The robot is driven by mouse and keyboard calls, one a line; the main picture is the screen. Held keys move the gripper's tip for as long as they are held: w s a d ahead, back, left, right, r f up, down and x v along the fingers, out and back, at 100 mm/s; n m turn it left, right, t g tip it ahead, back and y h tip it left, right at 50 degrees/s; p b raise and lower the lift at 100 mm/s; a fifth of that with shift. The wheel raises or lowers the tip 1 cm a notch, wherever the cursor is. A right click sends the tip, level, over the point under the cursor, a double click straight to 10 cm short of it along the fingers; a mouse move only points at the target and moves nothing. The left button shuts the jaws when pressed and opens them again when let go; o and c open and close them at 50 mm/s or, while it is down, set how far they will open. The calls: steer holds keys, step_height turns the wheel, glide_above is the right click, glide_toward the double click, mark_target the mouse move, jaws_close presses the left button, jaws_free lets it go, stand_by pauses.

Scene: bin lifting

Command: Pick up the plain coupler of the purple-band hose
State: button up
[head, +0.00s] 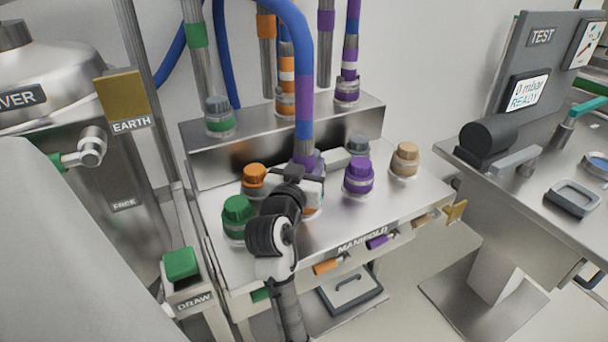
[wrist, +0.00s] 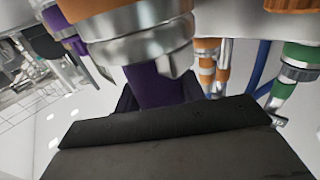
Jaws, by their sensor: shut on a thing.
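The blue hose with a purple band (head: 304,92) comes down from the top to the manifold, and its lower end is purple and metal. My gripper (head: 308,180) is around that lower end, above the manifold top. In the wrist view, the dark jaws are shut on a purple part (wrist: 150,85) of this end, beside a shiny metal collar (wrist: 140,45). Whether the end has a plain coupler, and whether it touches the manifold, is hidden by my gripper. An orange ring shows just below the gripper in the head view.
The manifold (head: 350,225) has green (head: 238,218), orange (head: 254,180), purple (head: 359,175) and tan (head: 405,160) capped ports close around my gripper. A raised step (head: 255,140) with more hose fittings stands behind. A test bench (head: 520,180) is at right, a draw post (head: 182,264) at left.

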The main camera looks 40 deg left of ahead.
step_height(320, 180, up, 20)
stand_by(0.8)
stand_by(0.3)
